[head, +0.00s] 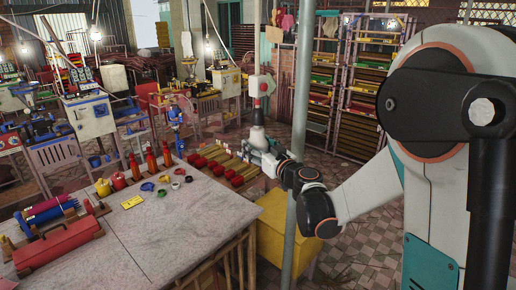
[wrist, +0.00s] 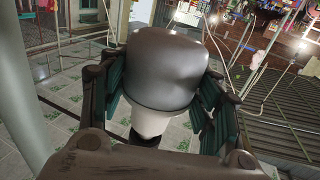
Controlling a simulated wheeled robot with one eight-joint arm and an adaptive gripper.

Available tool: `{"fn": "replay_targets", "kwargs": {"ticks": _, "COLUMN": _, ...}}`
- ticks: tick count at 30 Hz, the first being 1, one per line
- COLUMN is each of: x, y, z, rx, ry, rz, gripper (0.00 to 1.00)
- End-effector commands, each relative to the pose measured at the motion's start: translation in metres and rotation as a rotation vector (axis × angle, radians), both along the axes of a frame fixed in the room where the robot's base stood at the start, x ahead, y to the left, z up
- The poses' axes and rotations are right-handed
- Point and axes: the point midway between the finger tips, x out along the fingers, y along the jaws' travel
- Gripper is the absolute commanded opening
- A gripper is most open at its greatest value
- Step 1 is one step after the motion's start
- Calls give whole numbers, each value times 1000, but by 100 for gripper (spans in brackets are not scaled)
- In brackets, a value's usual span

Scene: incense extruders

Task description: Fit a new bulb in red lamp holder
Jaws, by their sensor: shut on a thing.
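My gripper (head: 266,156) is raised beside the grey pole in the head view. In the wrist view its fingers (wrist: 162,118) are closed around a bulb-like piece (wrist: 165,70), with a dark rounded upper part and a white lower part. In the head view this piece (head: 257,136) stands upright above my gripper, close below a pale fitting with a red round part (head: 263,87), which looks like the red lamp holder. I cannot tell whether the two touch. In the wrist view, the dark part hides most of what lies behind it.
The grey pole (head: 300,120) stands right beside my arm. A stone-topped table (head: 150,235) at lower left bears a red toolbox (head: 58,246), bottles and small coloured rings. A yellow bin (head: 283,238) stands below my gripper. Racks (head: 372,80) stand behind; tiled floor is open between.

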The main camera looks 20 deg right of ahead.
Motion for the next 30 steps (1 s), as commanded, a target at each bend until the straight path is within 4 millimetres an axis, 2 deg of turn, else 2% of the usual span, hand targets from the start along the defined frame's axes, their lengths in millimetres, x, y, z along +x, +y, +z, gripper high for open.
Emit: {"fn": "replay_targets", "kwargs": {"ticks": 30, "x": 1, "y": -1, "z": 0, "rx": 1, "ry": 0, "rz": 152, "gripper": 32}}
